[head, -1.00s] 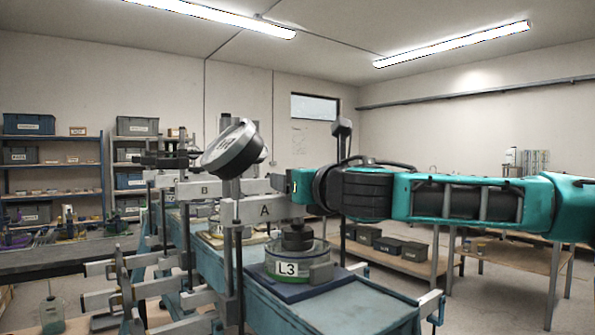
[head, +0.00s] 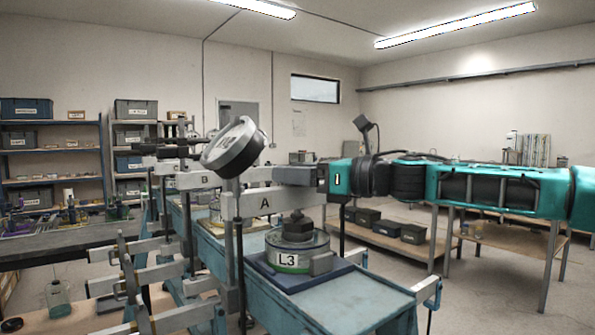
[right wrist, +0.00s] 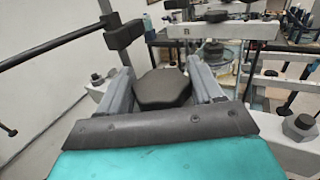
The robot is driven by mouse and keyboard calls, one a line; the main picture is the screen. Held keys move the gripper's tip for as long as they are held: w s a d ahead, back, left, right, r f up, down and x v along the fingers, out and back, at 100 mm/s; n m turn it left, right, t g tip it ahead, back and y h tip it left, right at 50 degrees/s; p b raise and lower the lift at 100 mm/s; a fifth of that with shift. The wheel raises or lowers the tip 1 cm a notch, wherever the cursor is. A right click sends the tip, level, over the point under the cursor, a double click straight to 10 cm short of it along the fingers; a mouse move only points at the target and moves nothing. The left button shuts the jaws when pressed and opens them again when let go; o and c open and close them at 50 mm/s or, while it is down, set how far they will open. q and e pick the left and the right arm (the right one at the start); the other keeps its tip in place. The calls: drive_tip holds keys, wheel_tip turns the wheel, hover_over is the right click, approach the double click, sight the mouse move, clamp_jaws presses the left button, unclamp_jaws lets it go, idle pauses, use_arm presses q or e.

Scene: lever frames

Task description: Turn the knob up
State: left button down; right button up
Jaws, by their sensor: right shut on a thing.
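A dark, many-sided knob (right wrist: 163,88) sits between the two grey fingers of my right gripper (right wrist: 160,76) in the right wrist view. The fingers are shut on it from both sides. In the head view my right gripper (head: 297,176) reaches in from the right, level, just above the right part of the grey beam marked A (head: 265,203). Its fingers hide the knob there. My left gripper is not in view.
A tilted round dial (head: 235,147) stands left of my right gripper. Below the beam, a pot marked L3 (head: 288,260) with a dark top stands on the blue bench (head: 335,308). More beams lie behind, including one marked B (head: 203,180). Shelves stand at far left.

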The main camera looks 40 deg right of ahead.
drive_tip(key=shift+r+n+y, duration=0.1)
drive_tip(key=shift+n+y, duration=0.3)
drive_tip(key=shift+y, duration=0.1)
drive_tip(key=o, duration=0.9)
drive_tip(key=shift+o, duration=0.2)
drive_tip(key=shift+b+v, duration=0.7)
drive_tip(key=shift+v, duration=0.1)
drive_tip(key=b+v, duration=0.5)
drive_tip(key=v, duration=0.6)
drive_tip(key=shift+d, duration=0.2)
drive_tip(key=shift+s+r, duration=0.1)
drive_tip(key=shift+r, duration=0.05)
